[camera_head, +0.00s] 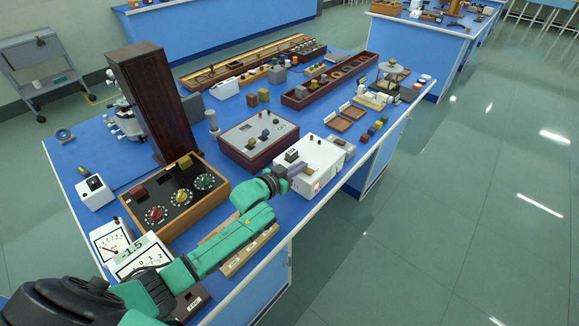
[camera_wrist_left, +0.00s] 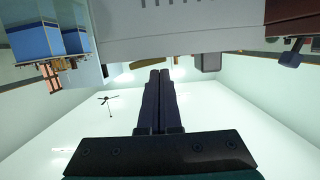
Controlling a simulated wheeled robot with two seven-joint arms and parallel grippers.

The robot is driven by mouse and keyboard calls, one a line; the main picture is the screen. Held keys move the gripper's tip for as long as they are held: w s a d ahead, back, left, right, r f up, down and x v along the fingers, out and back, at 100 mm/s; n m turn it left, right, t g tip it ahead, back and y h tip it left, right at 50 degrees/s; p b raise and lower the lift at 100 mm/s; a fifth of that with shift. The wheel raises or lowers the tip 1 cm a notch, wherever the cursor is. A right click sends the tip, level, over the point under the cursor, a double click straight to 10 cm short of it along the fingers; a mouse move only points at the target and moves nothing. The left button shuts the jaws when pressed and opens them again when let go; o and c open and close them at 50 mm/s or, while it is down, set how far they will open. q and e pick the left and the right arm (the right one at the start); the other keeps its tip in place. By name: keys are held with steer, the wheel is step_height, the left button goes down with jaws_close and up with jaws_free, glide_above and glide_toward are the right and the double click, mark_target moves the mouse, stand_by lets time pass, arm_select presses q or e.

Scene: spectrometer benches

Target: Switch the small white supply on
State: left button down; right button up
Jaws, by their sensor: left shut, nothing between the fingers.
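The small white supply (camera_head: 323,157) is a white box near the front edge of the blue bench, with dark parts on its top and a small red patch (camera_head: 316,187) low on its near face. My left gripper (camera_head: 297,170) is shut and empty, its fingers at the near left side of the supply; I cannot tell whether they touch it. In the left wrist view the closed fingers (camera_wrist_left: 160,85) point at a pale grey casing (camera_wrist_left: 190,28) with slots and a dark knob-like part (camera_wrist_left: 207,62). My right gripper is not in view.
A dark red box with knobs (camera_head: 257,138) stands behind left of the supply. A wooden box with dials (camera_head: 178,195) and white meters (camera_head: 110,240) lie left, near my left arm. Small brown trays (camera_head: 340,123) are behind right. The aisle on the right is clear.

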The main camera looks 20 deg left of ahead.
arm_select(q)
steer(key=r+p, duration=0.2)
steer(key=r, duration=0.2)
steer(key=shift+a+r+p, duration=0.1)
steer(key=shift+a+p, duration=0.2)
steer(key=shift+p, duration=0.1)
steer(key=b+v, duration=0.2)
steer(key=v, duration=0.7)
steer(key=shift+s+a+f, duration=0.25)
steer(key=shift+a+f, duration=0.1)
steer(key=shift+a, duration=0.1)
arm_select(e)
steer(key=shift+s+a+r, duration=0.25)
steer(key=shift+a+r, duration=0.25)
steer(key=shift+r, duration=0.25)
